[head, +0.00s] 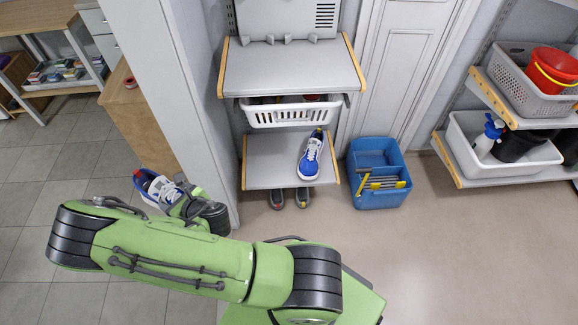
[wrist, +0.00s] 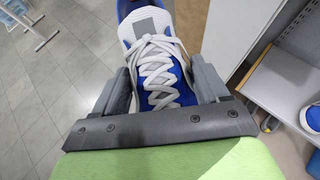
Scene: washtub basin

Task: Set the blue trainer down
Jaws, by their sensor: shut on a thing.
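A blue and white trainer (head: 153,186) is held by my gripper (head: 183,197), to the left of the wall's edge in the head view. In the wrist view the trainer (wrist: 158,62) shows its white laces and grey tongue, between the two fingers of my gripper (wrist: 160,88). The fingers are shut on its sides. A second blue and white trainer (head: 311,157) sits on the lower grey shelf (head: 268,172), toward its right side. The heel of the held trainer is partly hidden by the gripper.
A wall edge (head: 190,90) stands between the held trainer and the shelf unit. A white basket (head: 290,116) is above the lower shelf. Dark shoes (head: 277,198) are on the floor below. A blue tub (head: 376,150) stands to the right. The lower shelf's left half is bare.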

